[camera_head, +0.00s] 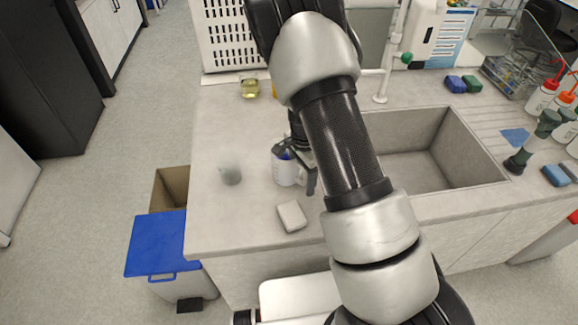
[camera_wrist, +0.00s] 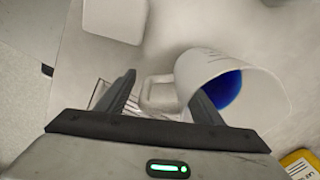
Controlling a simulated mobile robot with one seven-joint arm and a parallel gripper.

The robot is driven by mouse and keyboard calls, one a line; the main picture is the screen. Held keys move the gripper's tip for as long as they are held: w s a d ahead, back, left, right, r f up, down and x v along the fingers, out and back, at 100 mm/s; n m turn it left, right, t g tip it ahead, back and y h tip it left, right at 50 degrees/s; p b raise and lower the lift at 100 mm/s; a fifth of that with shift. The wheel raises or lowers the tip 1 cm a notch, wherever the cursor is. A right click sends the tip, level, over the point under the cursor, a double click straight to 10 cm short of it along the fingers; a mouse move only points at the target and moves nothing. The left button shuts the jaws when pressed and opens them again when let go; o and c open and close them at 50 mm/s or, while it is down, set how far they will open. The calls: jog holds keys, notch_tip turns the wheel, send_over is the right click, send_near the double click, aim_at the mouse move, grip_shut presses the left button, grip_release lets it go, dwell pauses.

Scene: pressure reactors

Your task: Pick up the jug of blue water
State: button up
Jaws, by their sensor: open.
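The white jug (camera_head: 284,174) stands on the counter left of the sink, partly covered by my gripper in the head view. In the wrist view the jug (camera_wrist: 262,98) shows on the right, with blue water (camera_wrist: 226,90) inside. Its handle (camera_wrist: 147,95) points left and lies in the gap between my fingers. My gripper (camera_head: 298,166) is open at the jug's handle side. In the wrist view my gripper (camera_wrist: 163,84) has one finger left of the handle and the other beside the jug's wall. Whether a finger touches the jug I cannot tell.
A white block (camera_head: 292,216) lies in front of the jug. The sink (camera_head: 420,165) is to the right. A bin with a blue lid (camera_head: 157,242) stands left of the counter.

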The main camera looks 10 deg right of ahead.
grip_shut()
dwell(0.3)
dwell(0.4)
jog(key=shift+r, duration=4.9)
jog(key=shift+r, duration=0.1)
